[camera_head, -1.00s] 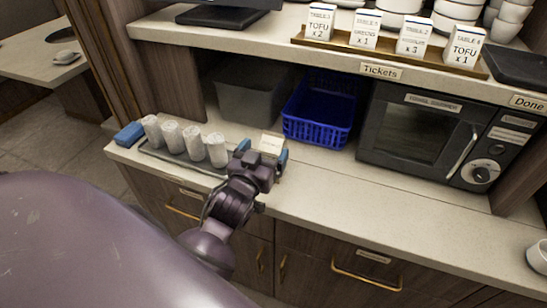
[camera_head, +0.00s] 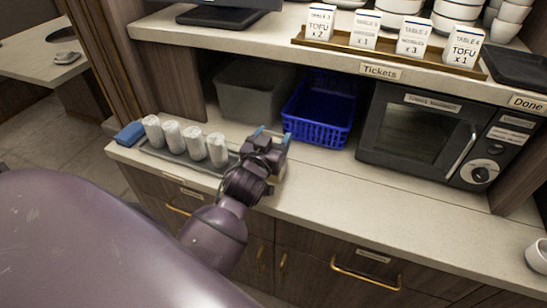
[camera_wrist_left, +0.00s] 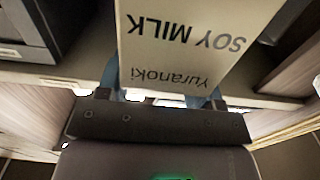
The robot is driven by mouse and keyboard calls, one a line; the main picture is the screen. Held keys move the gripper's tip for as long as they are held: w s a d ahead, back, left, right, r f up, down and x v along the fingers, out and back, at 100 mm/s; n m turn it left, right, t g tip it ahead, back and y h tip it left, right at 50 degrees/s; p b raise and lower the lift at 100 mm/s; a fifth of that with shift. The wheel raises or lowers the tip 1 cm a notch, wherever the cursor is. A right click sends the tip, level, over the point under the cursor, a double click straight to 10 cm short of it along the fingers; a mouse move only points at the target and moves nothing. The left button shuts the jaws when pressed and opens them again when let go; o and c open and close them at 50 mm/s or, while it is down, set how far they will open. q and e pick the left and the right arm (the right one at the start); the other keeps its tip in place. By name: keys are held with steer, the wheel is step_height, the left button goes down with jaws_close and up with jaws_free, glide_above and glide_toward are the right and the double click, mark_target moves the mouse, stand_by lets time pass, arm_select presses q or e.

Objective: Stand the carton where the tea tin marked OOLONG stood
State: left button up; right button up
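The carton (camera_wrist_left: 190,45) is a pale box printed SOY MILK and Yuranoki, upside down in the left wrist view. It sits between the two fingers of my left gripper (camera_wrist_left: 163,92), which look closed on its sides. In the head view my left gripper (camera_head: 272,134) is over the counter, just right of the grey tray, and hides most of the carton. Only a pale sliver shows beside the wrist. No tea tin marked OOLONG can be made out in either view. My right gripper is not in view.
A grey tray (camera_head: 176,160) with several white rolls and a blue block (camera_head: 130,133) lie at left. A grey bin (camera_head: 250,95), blue basket (camera_head: 318,112) and dark microwave (camera_head: 418,133) stand behind. The counter (camera_head: 390,203) in front of the microwave is clear. A ticket shelf hangs above.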

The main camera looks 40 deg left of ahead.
arm_select(q)
steer(key=c, duration=1)
jaws_close()
steer(key=shift+r, duration=0.15)
